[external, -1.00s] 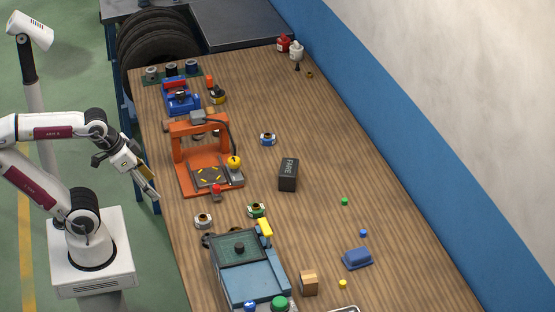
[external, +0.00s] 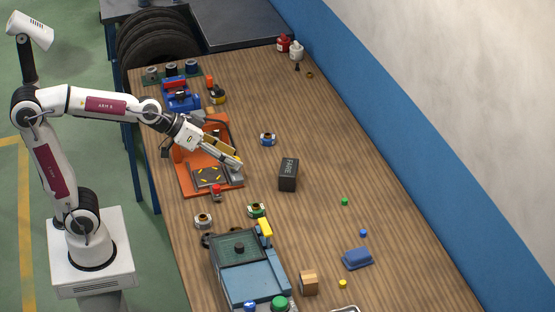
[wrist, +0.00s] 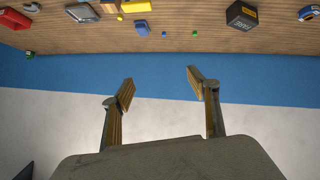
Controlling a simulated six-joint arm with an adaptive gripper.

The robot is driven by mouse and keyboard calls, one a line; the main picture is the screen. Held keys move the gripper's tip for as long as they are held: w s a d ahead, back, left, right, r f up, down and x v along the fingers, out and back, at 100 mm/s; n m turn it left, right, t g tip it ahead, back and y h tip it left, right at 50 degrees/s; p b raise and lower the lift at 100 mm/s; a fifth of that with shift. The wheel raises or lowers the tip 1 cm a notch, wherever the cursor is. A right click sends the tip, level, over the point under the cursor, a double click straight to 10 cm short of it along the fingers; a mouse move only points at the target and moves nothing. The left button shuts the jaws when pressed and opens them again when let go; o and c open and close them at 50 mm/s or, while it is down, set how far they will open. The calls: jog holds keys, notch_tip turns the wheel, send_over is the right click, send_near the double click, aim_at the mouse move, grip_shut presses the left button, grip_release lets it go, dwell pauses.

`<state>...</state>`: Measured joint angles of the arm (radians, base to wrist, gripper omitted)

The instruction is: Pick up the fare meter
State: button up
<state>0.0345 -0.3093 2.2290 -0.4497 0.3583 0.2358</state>
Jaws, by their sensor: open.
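The fare meter is a small black box (external: 288,175) with FARE lettered on it, standing on the wooden table (external: 310,215) near its middle.
A blue-grey vehicle model (external: 250,270) stands at the front. Small coloured pieces are scattered at right. The wood just right of the fare meter is clear.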

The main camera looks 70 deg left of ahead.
jog(key=w+a+f+n+t+y, duration=0.1)
jog(key=w+a+n+t+y, duration=0.2)
jog(key=w, duration=0.9)
jog(key=w+a+f+n+y, duration=0.1)
jog(key=w+a+n+y, duration=0.3)
jog(key=w, duration=0.7)
jog(key=n+g+y, duration=0.5)
jog(key=g+y, duration=0.2)
jog(key=y, duration=0.1)
send_over(287, 175)
notch_tip(287, 175, down, 20)
jog(key=shift+w+d+f, duration=0.15)
jog(key=shift+f, duration=0.05)
jog(key=shift+s+f, duration=0.2)
jog(key=shift+f, duration=0.05)
jog(key=shift+h, duration=0.3)
jog(key=shift+f, duration=2.9)
jog(key=shift+f, duration=0.1)
